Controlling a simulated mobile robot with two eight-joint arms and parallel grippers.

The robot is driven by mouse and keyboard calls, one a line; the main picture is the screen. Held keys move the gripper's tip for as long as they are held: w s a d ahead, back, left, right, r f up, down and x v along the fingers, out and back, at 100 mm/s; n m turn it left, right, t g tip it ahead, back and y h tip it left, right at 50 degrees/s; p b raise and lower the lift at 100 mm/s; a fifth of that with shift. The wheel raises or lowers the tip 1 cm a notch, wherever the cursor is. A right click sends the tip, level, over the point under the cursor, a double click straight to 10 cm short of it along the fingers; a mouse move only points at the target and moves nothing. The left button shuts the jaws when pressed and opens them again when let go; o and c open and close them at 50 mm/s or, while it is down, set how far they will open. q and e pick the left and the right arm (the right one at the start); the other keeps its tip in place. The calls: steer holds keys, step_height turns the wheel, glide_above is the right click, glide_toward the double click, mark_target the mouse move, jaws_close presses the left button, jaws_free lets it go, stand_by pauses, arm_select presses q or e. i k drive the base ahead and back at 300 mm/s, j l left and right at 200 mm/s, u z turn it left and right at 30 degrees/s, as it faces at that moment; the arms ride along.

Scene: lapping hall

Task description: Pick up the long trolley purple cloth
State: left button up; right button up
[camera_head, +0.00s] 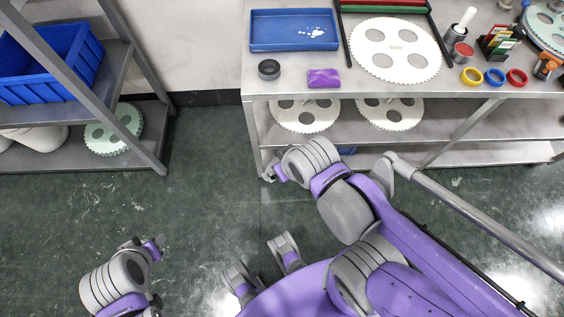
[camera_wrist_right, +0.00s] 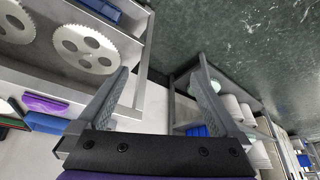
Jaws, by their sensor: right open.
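The purple cloth (camera_head: 323,78) lies folded on the front left part of the long steel trolley's top (camera_head: 290,87). It also shows at the left of the right wrist view (camera_wrist_right: 45,104). My right gripper (camera_head: 275,173) is in front of the trolley's left end, lower than the top and apart from the cloth. In the right wrist view its two fingers (camera_wrist_right: 162,66) are spread wide with nothing between them. My left gripper (camera_head: 147,243) is at the lower left over the floor, away from the trolley; its finger gap is unclear.
A black ring (camera_head: 269,69) sits left of the cloth, a blue tray (camera_head: 293,46) behind it, and a large toothed disc (camera_head: 395,50) to its right. Coloured rings (camera_head: 494,76) lie farther right. A shelf rack with a blue bin (camera_head: 50,65) stands left; open floor (camera_head: 205,165) lies between.

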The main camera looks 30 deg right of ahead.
mark_target(325, 78)
steer(key=z, duration=1.55)
